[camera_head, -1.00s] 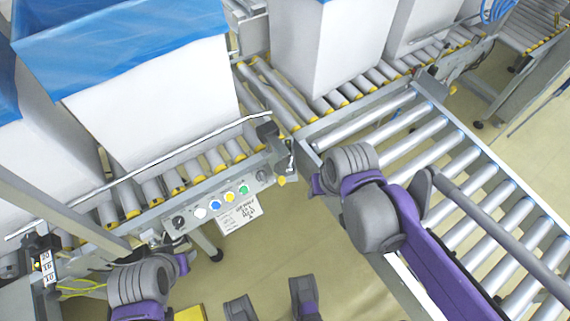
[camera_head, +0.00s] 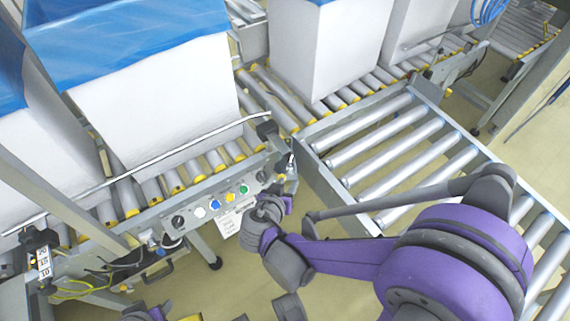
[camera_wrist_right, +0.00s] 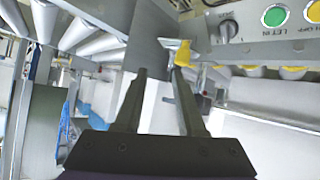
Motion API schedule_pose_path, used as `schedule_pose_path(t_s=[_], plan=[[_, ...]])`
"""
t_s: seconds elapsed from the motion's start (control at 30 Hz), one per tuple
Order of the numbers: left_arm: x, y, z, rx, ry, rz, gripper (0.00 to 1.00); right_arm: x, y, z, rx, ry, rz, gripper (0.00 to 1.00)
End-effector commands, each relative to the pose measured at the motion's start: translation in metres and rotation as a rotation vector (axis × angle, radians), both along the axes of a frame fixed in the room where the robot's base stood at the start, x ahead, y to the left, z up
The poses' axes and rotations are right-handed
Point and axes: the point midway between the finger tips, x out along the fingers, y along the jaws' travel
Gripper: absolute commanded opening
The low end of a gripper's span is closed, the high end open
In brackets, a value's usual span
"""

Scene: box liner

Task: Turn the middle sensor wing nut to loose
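A yellow wing nut (camera_wrist_right: 183,53) shows in the right wrist view, on a grey metal plate beside the control panel. My right gripper (camera_wrist_right: 160,72) is open and empty. Its two dark fingers point at the plate, and the nut is close to the tip of the right-hand finger; I cannot tell whether they touch. In the head view my right gripper (camera_head: 284,200) is at the right end of the control panel (camera_head: 208,205), below the dark sensor bracket (camera_head: 268,130). The arm hides the nut there. My left arm is at the bottom left edge, its gripper out of view.
The panel carries a black knob and coloured buttons, including a green one (camera_wrist_right: 275,16). A roller conveyor (camera_head: 400,150) lies to the right. White boxes (camera_head: 160,95) with blue liners stand on the rollers behind.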

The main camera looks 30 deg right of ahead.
Motion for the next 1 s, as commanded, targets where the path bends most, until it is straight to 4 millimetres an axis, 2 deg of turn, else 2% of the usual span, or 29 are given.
schedule_pose_path(t_s=[0.03,0.13,0.33,0.8,1.0], plan=[[0.0,0.0,-0.004,0.0,0.001,0.0,0.5,0.009,0.005,-0.004,-0.014,-0.059,-0.013,0.39],[0.0,0.0,-0.006,0.0,0.002,0.0,0.5,0.018,0.01,-0.003,-0.029,-0.155,-0.037,0.39],[0.0,0.0,-0.008,0.0,0.003,0.0,0.5,0.028,0.008,-0.004,-0.035,-0.22,-0.052,0.39],[0.001,0.0,-0.025,0.0,0.009,0.0,0.5,0.078,-0.048,-0.035,-0.035,-0.217,-0.054,0.39],[0.002,0.0,-0.028,0.0,0.01,0.0,0.5,0.09,-0.059,-0.041,-0.034,-0.218,-0.051,0.39]])
